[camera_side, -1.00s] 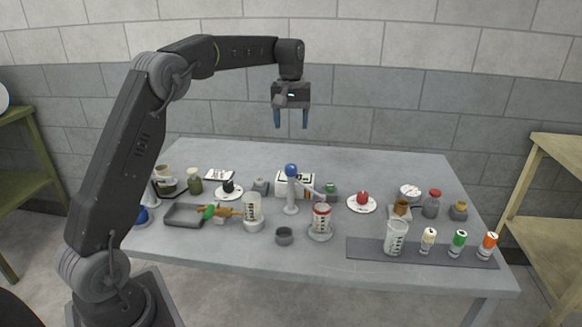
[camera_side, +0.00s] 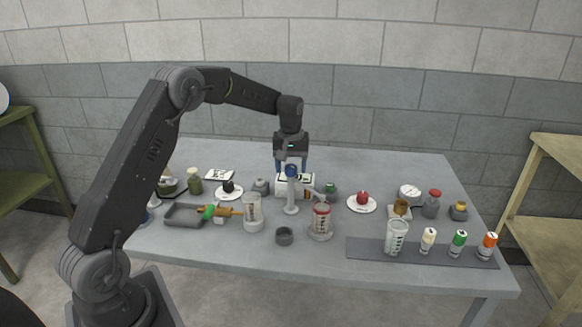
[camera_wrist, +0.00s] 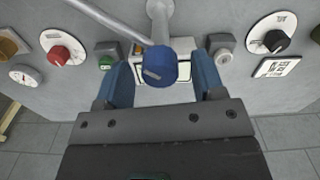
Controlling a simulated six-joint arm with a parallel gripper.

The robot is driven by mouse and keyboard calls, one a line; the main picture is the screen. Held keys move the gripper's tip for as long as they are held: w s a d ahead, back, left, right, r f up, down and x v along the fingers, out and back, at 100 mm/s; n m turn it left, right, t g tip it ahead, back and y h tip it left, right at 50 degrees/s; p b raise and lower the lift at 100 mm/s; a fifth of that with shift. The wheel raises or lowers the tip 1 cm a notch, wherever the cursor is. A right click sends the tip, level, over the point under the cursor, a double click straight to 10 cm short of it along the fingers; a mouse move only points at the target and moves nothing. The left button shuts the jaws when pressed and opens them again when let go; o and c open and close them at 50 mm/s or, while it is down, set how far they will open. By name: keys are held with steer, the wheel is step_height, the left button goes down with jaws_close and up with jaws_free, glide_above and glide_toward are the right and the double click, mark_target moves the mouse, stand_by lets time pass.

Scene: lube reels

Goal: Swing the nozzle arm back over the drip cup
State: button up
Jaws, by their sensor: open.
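The nozzle arm (camera_side: 310,187) is a pale tube reaching right from a post (camera_side: 291,197) topped by a blue knob (camera_side: 291,171). Its outer end is near the red-banded clear container (camera_side: 321,220). My gripper (camera_side: 291,167) is open at knob height. In the wrist view, the blue knob (camera_wrist: 158,67) shows between my spread blue fingers, with gaps on both sides; contact is not visible. The tube (camera_wrist: 112,22) runs up-left there.
A white panel (camera_side: 296,183) stands behind the post. A clear measuring container (camera_side: 252,214) is to the left, and a plate with a red knob (camera_side: 361,203) to the right. A dark mat (camera_side: 365,250) with several capped bottles lies front right.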

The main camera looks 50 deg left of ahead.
steer(key=shift+f, duration=0.2)
jaws_close()
stand_by(0.6)
